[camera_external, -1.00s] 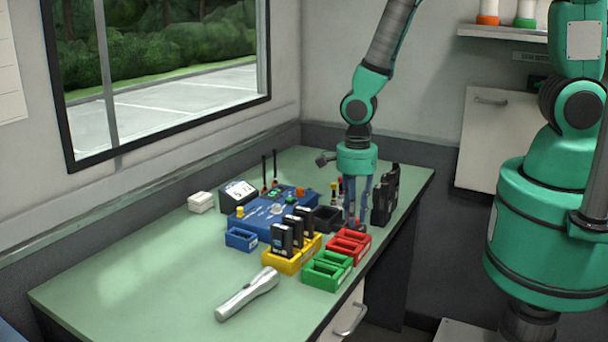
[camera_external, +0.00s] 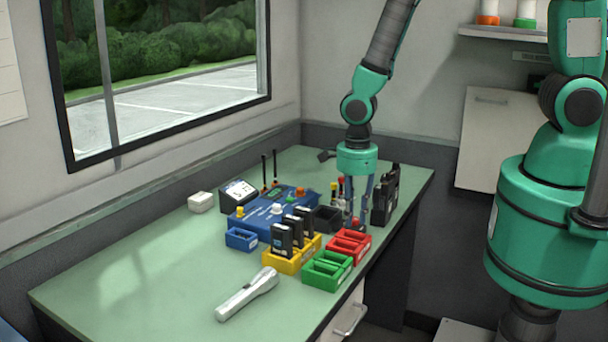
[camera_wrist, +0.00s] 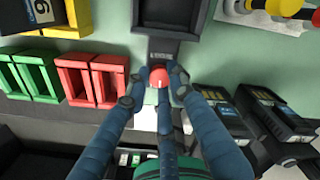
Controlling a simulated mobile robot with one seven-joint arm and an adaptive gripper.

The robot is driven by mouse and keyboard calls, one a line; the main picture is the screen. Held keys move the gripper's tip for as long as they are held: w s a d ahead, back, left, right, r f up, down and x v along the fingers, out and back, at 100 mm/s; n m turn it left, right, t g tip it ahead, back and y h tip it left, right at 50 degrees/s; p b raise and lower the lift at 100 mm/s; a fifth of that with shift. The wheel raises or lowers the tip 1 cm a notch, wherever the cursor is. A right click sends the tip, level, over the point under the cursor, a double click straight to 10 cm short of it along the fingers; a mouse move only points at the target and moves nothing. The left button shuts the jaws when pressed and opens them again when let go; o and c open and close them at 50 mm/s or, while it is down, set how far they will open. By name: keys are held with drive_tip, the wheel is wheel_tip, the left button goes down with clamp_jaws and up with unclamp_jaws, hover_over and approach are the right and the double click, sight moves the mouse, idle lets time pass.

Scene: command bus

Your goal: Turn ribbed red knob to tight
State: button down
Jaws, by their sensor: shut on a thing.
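The red knob (camera_wrist: 159,78) shows in the wrist view below a black tray, with a short white mark on its top. My gripper (camera_wrist: 161,84) is shut on it, with blue fingers at its left and right sides and a third finger on the near side. The fingers hide most of its sides, so I cannot make out its ribs or any tight marking. In the external view my gripper (camera_external: 359,219) points straight down over the far right of the green desk, and the knob is largely hidden by the fingers.
Red bins (camera_external: 349,245) and green bins (camera_external: 326,270) stand near the desk's front edge. Black radios (camera_external: 384,196) stand close right of my fingers. A black tray (camera_external: 326,218), a blue console (camera_external: 257,220) and a yellow bin (camera_external: 287,262) are to the left.

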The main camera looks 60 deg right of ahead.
sight(355, 220)
drive_tip(key=c, duration=1.5)
unclamp_jaws()
drive_tip(key=shift+r, duration=0.15)
wheel_tip(355, 220, up, 12)
drive_tip(key=shift+f, duration=0.15)
